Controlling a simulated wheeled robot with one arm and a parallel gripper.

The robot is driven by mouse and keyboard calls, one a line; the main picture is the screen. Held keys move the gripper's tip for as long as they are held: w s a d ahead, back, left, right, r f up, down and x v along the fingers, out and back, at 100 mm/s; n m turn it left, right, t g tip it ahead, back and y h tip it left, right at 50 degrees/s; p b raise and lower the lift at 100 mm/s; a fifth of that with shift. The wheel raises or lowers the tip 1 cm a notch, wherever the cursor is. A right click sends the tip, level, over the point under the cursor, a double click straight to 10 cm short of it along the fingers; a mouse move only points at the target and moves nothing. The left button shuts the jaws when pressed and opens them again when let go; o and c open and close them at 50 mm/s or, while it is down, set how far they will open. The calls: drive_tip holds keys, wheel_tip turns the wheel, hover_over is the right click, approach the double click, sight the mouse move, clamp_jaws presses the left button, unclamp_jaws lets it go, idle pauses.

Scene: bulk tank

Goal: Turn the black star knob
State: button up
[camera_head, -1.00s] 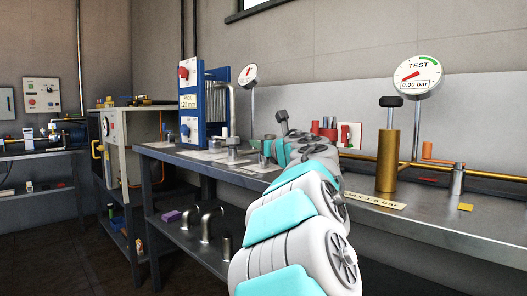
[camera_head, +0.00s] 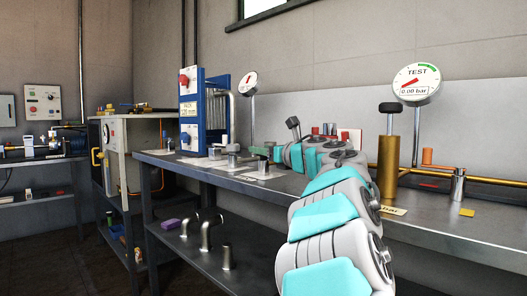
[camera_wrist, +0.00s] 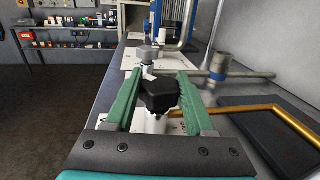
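A black star knob (camera_wrist: 160,94) sits near the middle of the wrist view, on a pale base that is mostly hidden behind it. My gripper (camera_wrist: 163,75) has its two green fingers spread, one on each side of this knob. I cannot tell whether a finger touches it. In the head view my gripper (camera_head: 264,152) shows as a small green part low over the bench, and my arm hides the knob. Another black knob (camera_head: 389,107) tops a brass post at the right of the head view.
A grey knob (camera_wrist: 147,52) stands just beyond the fingertips. A pipe with a blue collar (camera_wrist: 220,67) and a brass pipe (camera_wrist: 285,118) lie to the right. The blue plate unit (camera_head: 190,110) stands further left on the bench. A TEST gauge (camera_head: 416,82) reads 0.00 bar.

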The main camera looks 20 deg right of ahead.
drive_tip(key=o, duration=0.4)
drive_tip(key=s, duration=0.2)
drive_tip(key=s+d, duration=0.1)
drive_tip(key=s, duration=0.4)
drive_tip(key=shift+s+d, duration=0.2)
drive_tip(key=shift+s, duration=0.15)
idle(0.3)
